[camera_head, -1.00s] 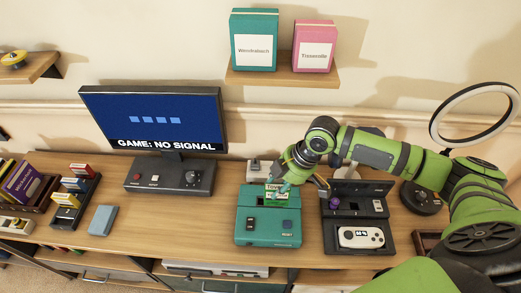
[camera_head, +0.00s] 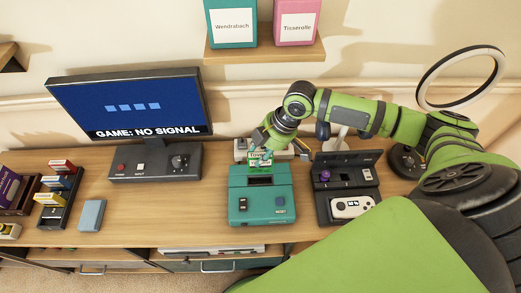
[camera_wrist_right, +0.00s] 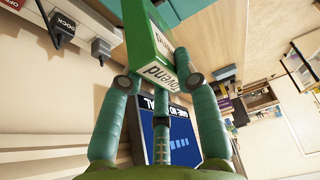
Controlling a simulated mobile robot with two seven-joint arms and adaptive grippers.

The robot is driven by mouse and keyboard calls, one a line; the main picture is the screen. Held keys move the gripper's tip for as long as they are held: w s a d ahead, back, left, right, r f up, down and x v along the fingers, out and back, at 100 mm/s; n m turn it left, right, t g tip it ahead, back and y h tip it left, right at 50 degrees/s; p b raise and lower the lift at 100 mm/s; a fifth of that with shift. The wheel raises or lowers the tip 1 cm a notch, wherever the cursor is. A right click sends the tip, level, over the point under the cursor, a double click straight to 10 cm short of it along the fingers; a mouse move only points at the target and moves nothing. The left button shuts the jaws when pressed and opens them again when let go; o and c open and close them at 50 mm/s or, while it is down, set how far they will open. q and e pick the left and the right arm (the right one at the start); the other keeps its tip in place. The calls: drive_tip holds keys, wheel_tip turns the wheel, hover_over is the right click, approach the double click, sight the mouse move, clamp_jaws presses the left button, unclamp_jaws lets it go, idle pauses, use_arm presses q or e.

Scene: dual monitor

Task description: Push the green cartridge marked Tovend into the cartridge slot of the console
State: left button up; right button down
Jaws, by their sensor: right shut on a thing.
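My right gripper (camera_head: 266,146) is shut on the green cartridge (camera_head: 260,161). The cartridge is upright with its white label towards the head camera, at the back edge of the teal console (camera_head: 247,208). From this view I cannot tell whether it touches the console. A dark slot strip (camera_head: 260,181) shows on the console top, in front of the cartridge. In the right wrist view the cartridge (camera_wrist_right: 144,38) sits between the fingertips (camera_wrist_right: 157,80), its label reading "Tovend" in part. My left gripper is not in view.
An open dark case with a white controller (camera_head: 352,207) stands right of the console. The monitor (camera_head: 135,100) and its control base (camera_head: 155,163) are left. A cartridge rack (camera_head: 62,210) and blue box (camera_head: 91,215) stand further left. Bare table lies between the blue box and console.

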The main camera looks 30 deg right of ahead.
sight(260, 169)
drive_tip(key=shift+f, duration=0.65)
drive_tip(key=shift+f+b, duration=0.7)
drive_tip(key=shift+f, duration=0.2)
drive_tip(key=shift+f+b, duration=0.5)
drive_tip(key=shift+f, duration=0.55)
use_arm(q)
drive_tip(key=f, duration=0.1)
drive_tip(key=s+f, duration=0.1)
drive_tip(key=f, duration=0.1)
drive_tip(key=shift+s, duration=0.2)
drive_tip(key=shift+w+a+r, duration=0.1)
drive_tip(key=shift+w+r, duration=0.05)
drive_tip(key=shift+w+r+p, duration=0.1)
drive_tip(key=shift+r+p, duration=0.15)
drive_tip(key=shift+p, duration=0.1)
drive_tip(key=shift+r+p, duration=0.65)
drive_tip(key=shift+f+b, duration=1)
use_arm(e)
drive_tip(key=shift+f, duration=1.8)
